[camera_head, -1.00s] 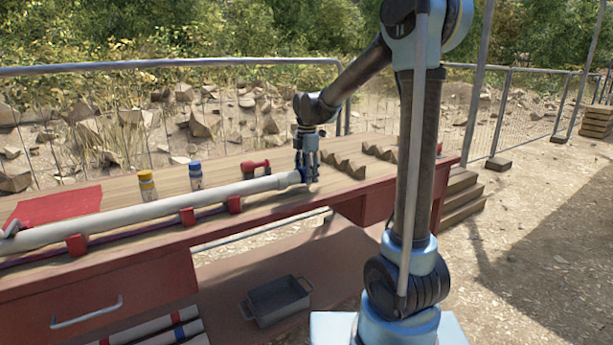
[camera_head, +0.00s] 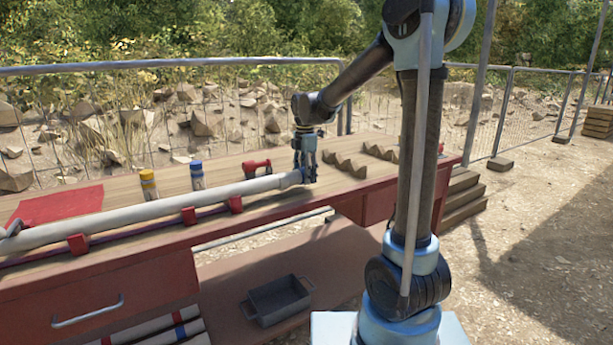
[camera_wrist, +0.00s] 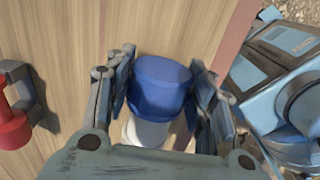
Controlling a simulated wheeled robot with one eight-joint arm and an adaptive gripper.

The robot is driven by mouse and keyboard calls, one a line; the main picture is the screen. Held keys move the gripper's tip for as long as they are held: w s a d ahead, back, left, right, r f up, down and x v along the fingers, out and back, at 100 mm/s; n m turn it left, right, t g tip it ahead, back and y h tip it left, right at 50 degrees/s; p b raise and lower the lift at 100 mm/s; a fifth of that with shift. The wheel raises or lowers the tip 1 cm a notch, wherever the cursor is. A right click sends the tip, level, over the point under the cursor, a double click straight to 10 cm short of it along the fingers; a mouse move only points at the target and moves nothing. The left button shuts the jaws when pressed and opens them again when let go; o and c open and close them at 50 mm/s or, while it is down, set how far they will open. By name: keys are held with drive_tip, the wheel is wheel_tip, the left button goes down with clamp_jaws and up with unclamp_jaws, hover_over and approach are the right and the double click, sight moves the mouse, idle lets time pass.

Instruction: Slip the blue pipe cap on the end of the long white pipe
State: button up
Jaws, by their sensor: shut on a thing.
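The long white pipe (camera_head: 150,212) lies across the workbench in red clamps in the head view, its right end at my gripper (camera_head: 306,174). In the wrist view, my gripper (camera_wrist: 163,92) is shut on the blue pipe cap (camera_wrist: 161,84), with a finger on each side. The white pipe (camera_wrist: 146,132) shows directly below the cap in that view, in line with it. The cap appears to meet the pipe end; how far it sits over the end is hidden. In the head view the fingers largely hide the cap.
Yellow-banded (camera_head: 148,185) and blue-banded (camera_head: 197,175) containers stand behind the pipe. A red tool (camera_head: 256,167) lies near my gripper. Notched wooden blocks (camera_head: 347,165) stand to its right. A red cloth (camera_head: 58,205) lies at left. A grey tray (camera_head: 278,300) is on the lower shelf.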

sight(296, 171)
drive_tip(key=shift+s+a, duration=0.5)
drive_tip(key=shift+a, duration=0.25)
drive_tip(key=shift+s+a, duration=0.5)
drive_tip(key=shift+a, duration=0.25)
drive_tip(key=o, duration=0.9)
drive_tip(key=shift+o, duration=0.2)
